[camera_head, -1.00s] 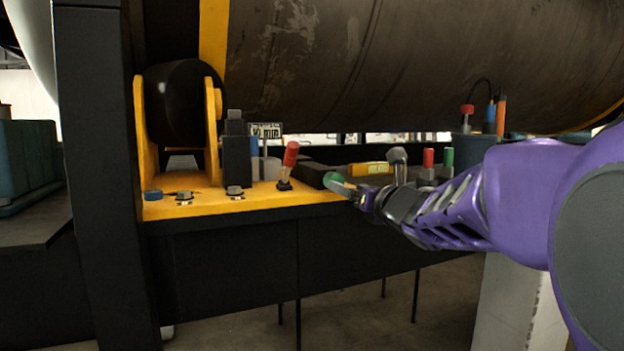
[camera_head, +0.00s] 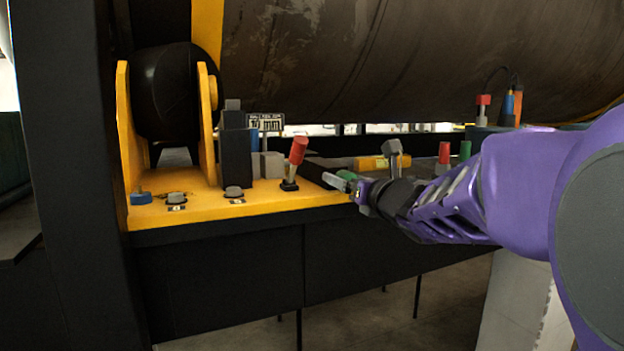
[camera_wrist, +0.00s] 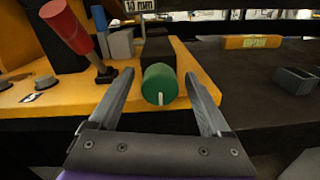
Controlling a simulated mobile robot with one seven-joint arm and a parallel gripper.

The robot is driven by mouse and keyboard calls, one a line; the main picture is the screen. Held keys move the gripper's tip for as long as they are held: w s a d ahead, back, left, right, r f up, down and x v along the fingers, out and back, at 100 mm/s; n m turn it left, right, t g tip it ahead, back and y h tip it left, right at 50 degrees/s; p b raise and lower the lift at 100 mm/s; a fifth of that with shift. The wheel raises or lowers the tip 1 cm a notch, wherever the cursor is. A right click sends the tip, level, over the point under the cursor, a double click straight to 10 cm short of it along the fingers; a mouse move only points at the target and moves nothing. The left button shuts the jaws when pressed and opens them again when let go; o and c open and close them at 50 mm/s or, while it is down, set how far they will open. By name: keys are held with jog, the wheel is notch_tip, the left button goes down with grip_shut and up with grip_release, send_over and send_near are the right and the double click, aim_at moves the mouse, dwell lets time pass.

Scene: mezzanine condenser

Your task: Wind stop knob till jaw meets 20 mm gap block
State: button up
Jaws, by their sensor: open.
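The green stop knob (camera_wrist: 160,84) is a round cylinder with a white mark on its near face, at the front of a black block (camera_wrist: 158,48). My gripper (camera_wrist: 158,92) is open, with one finger on each side of the knob, not visibly touching it. In the head view, my gripper (camera_head: 338,181) partly hides the knob (camera_head: 347,174). Grey blocks (camera_head: 268,163) and a blue piece (camera_head: 253,138) stand behind, by a small sign that seems to read 10 mm. I cannot tell which is the 20 mm gap block.
A red-handled lever (camera_head: 298,151) stands left of the knob on the yellow plate (camera_head: 260,196). A black roller (camera_head: 170,90) and large drum (camera_head: 330,60) are behind. A yellow level-like bar (camera_wrist: 252,41) and grey tray (camera_wrist: 296,80) lie right.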

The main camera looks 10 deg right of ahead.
jog(key=shift+c, duration=0.2)
grip_shut()
jog(key=shift+m, duration=2.4)
jog(key=shift+o, duration=0.2)
grip_release()
